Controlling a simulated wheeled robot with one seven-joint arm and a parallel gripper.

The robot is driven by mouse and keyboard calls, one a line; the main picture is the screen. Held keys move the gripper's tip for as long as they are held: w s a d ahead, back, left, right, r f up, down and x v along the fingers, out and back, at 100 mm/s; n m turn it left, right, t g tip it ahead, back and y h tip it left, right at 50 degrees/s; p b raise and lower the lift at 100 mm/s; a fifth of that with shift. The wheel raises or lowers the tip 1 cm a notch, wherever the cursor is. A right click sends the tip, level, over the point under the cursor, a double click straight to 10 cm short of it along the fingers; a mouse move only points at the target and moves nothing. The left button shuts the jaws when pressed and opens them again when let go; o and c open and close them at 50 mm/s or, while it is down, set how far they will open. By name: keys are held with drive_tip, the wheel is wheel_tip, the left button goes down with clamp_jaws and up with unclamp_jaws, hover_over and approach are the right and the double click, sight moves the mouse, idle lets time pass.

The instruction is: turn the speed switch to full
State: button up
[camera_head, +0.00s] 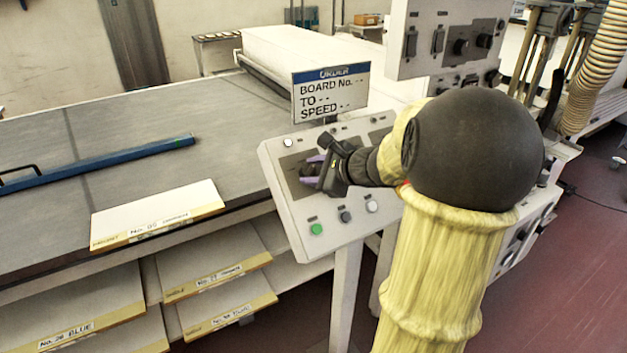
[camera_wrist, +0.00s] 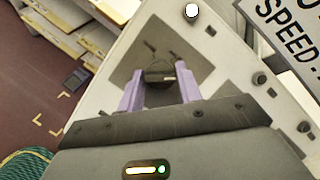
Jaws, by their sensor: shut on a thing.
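The speed switch is a dark round knob (camera_wrist: 160,73) on a grey plate (camera_wrist: 135,50) of the slanted control panel (camera_head: 285,208). My gripper (camera_wrist: 160,92) has its two purple fingers on either side of the knob, shut on it. In the head view my gripper (camera_head: 312,172) is at the panel's left part and hides the knob. A light mark shows on the knob in the wrist view. Its setting cannot be read.
A green button (camera_head: 316,229) and other buttons sit on the panel's lower edge. A sign (camera_head: 331,92) reading ORDER, BOARD No., TO, SPEED stands behind the panel, its values unclear. A belt table (camera_head: 100,140) with a board (camera_head: 160,214) and a blue bar (camera_head: 100,161) lies left.

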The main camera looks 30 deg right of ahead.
drive_tip(key=shift+s+f+m+b, duration=0.1)
drive_tip(key=shift+f+m+b, duration=0.2)
drive_tip(key=shift+m+b, duration=0.55)
drive_tip(key=shift+m, duration=0.35)
drive_tip(key=o, duration=0.9)
drive_tip(key=shift+r, duration=0.15)
drive_tip(key=shift+o, duration=0.2)
drive_tip(key=shift+r, duration=0.1)
drive_tip(key=p+v, duration=0.1)
drive_tip(key=v, duration=1.6)
drive_tip(key=shift+s+a+p, duration=0.3)
drive_tip(key=shift+s+a, duration=0.1)
